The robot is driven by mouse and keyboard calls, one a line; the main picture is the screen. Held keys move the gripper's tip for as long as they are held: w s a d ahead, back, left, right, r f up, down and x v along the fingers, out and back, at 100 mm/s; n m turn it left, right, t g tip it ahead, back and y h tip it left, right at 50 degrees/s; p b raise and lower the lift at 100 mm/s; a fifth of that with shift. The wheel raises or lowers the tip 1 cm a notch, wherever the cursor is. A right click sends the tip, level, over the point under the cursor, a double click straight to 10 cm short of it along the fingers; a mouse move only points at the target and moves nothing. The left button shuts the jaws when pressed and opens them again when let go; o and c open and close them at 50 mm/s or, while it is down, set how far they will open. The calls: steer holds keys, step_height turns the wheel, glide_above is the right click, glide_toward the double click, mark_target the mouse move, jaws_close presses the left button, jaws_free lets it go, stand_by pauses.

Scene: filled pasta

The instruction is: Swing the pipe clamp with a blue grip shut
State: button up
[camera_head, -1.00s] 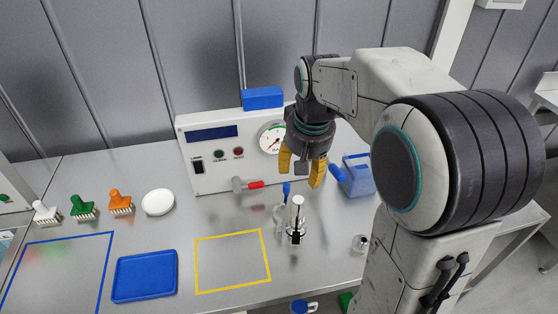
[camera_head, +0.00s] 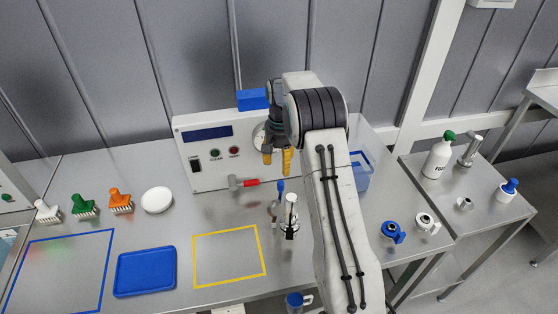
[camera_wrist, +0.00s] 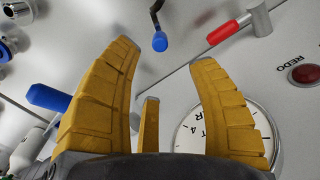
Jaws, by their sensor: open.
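The blue grip of a pipe clamp (camera_head: 280,186) stands up beside a metal fitting (camera_head: 290,222) on the steel bench. In the wrist view the blue grip (camera_wrist: 160,42) shows at the end of a dark lever, beyond my fingertips and apart from them. The clamp's jaws are too small to tell whether they are open or shut. My gripper (camera_head: 277,168) has yellow fingers and is open and empty, above and behind the clamp in front of the panel. In the wrist view my gripper (camera_wrist: 163,58) has its fingers wide apart.
A control box (camera_head: 207,175) with a gauge (camera_wrist: 230,125) stands close behind my gripper. A red-handled valve (camera_head: 244,183) is left of the clamp. A yellow outline (camera_head: 229,231) and blue tray (camera_head: 145,292) lie further left. Blue and white fittings (camera_head: 392,231) are at right.

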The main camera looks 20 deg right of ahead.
mark_target(281, 182)
steer(key=shift+f+b, duration=3.9)
steer(key=shift+f, duration=1.6)
